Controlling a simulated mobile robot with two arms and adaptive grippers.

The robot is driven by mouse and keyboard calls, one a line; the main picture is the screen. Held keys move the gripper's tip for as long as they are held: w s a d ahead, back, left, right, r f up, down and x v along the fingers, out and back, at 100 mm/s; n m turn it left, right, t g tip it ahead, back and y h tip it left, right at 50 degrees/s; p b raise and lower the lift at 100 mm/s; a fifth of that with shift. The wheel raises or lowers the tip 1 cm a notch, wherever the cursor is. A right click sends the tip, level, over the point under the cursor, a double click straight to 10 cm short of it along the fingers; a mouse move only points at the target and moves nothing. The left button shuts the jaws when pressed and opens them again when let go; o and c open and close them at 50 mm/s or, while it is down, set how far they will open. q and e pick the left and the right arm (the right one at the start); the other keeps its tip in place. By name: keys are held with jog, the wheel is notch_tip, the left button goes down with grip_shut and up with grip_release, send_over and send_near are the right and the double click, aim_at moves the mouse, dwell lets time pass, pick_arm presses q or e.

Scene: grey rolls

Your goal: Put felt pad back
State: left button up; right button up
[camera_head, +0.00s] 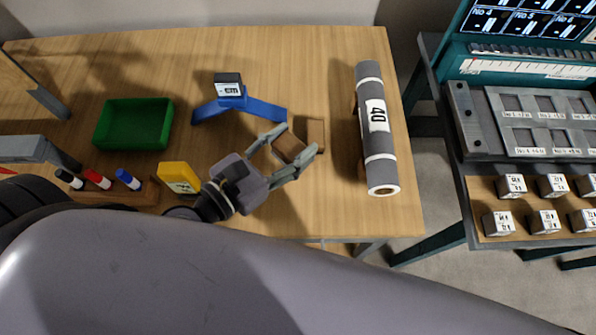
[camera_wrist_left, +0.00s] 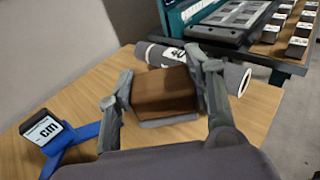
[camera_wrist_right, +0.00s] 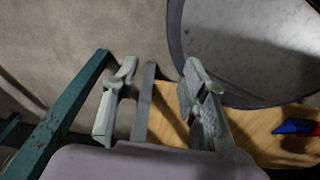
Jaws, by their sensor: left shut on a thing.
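My left gripper (camera_head: 297,144) is shut on a brown block with a grey underside, which looks like the felt pad (camera_head: 288,147). The left wrist view shows the felt pad (camera_wrist_left: 163,90) between the two fingers, over the wooden table. Beside it in the head view is a brown rectangle (camera_head: 316,134) on the table; I cannot tell if it is a block or a flat holder. My right gripper (camera_wrist_right: 158,90) shows only in its own wrist view, with fingers apart and nothing between them.
A grey roll marked 40 (camera_head: 376,135) lies near the table's right edge. A blue stand with a small display (camera_head: 238,105), a green tray (camera_head: 133,124), a yellow item (camera_head: 179,177) and several markers (camera_head: 97,179) are to the left. A dark panel bench (camera_head: 540,120) stands right.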

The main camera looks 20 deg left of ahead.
pick_arm(q)
notch_tip(320, 180, down, 2)
jog(key=shift+f+b, duration=0.25)
jog(key=shift+b, duration=0.95)
jog(key=f+b, duration=0.2)
jog(key=f, duration=0.2)
jog(key=f+b, duration=0.3)
jog(key=f, duration=0.1)
jog(key=f+b, duration=0.3)
jog(key=f, duration=0.1)
jog(key=shift+s+f, duration=0.25)
jog(key=shift+f, duration=0.15)
notch_tip(320, 180, down, 4)
jog(key=shift+f+b, duration=0.1)
jog(key=shift+b, duration=0.85)
jog(key=shift+f, duration=0.2)
jog(key=shift+r, duration=0.1)
pick_arm(e)
notch_tip(320, 180, down, 13)
jog(key=s, duration=0.3)
jog(key=shift+a+r, duration=0.2)
